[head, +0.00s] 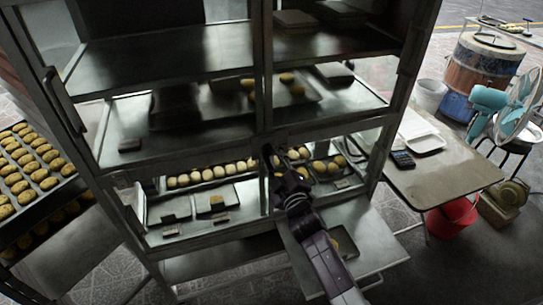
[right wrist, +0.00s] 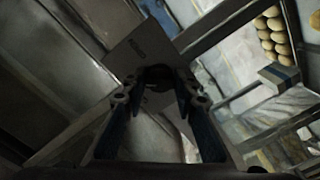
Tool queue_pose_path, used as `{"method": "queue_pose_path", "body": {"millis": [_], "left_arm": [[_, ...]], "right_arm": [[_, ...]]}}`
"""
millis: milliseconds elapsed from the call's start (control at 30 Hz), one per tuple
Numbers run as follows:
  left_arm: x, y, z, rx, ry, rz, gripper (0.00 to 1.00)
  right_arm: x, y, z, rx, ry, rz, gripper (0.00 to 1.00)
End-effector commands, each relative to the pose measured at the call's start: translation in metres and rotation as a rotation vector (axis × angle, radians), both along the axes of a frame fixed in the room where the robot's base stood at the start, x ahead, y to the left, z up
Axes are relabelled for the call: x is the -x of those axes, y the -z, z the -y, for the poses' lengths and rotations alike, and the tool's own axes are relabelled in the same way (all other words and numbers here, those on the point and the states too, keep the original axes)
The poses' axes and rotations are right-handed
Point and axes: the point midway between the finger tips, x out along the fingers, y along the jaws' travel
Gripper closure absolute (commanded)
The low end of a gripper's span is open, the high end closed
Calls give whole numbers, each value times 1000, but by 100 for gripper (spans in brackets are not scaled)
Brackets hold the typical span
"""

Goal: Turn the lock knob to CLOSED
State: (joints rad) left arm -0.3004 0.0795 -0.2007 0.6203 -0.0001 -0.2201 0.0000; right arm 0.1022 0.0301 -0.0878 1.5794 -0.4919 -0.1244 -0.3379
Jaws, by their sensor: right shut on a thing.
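The lock knob (right wrist: 157,74) shows in the right wrist view as a small dark shape between my fingertips, in front of a grey plate (right wrist: 136,48) with a small dark marking too blurred to read. My right gripper (right wrist: 158,84) is shut on the knob. In the head view my right gripper (head: 268,152) reaches up to the middle post of the glass-fronted cabinet (head: 262,60); the knob is hidden there behind the gripper. Whether the knob stands at CLOSED cannot be read. My left gripper is not in view.
Cabinet shelves hold rows of round buns (head: 212,172) and small trays. A tray of buns (head: 30,165) stands at the left. A side table (head: 450,170) with a calculator (head: 402,159), a red bucket (head: 452,217) and a fan (head: 520,105) are at the right.

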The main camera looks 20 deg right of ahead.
Motion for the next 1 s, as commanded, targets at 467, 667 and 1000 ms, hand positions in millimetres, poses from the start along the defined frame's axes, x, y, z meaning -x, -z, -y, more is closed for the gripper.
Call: {"method": "queue_pose_path", "body": {"millis": [467, 667, 1000], "left_arm": [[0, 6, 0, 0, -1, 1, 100], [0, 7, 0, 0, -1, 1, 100], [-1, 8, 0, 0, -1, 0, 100]], "right_arm": [[0, 0, 0, 436, -1, 10, 98], [0, 0, 1, 575, 0, 13, 98], [0, 0, 0, 701, -1, 16, 98]]}}
